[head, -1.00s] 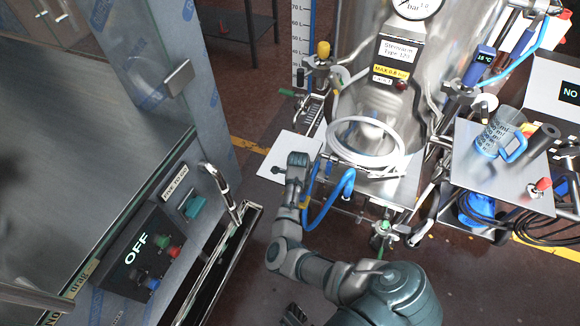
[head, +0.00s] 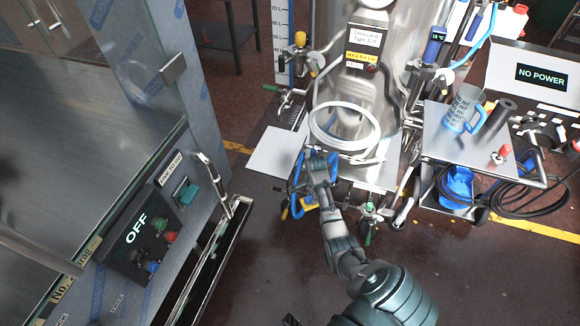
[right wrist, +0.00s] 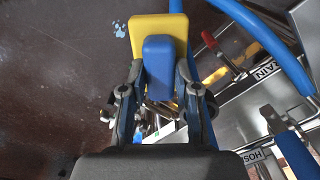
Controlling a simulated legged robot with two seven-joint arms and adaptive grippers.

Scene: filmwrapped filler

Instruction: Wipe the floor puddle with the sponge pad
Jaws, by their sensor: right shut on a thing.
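The sponge pad (right wrist: 172,25) is yellow with a blue block-like grip (right wrist: 158,62). In the right wrist view my right gripper (right wrist: 160,82) is shut on the blue grip, with the yellow pad beyond the fingertips. In the head view my right gripper (head: 315,176) is in front of the steel vessel's base, beside blue hose loops. The pad cannot be made out surely there. Pale blue spots (right wrist: 119,29) lie on the dark floor left of the pad in the wrist view. No clear puddle outline shows. My left gripper does not show.
The steel vessel (head: 358,85) carries a coiled white hose (head: 345,143), valves and pipes. A cart (head: 432,142) with a blue jug (head: 460,112) stands right, cables beside it. A steel cabinet with an OFF panel (head: 132,245) fills the left. Brown floor (head: 470,275) is open at lower right.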

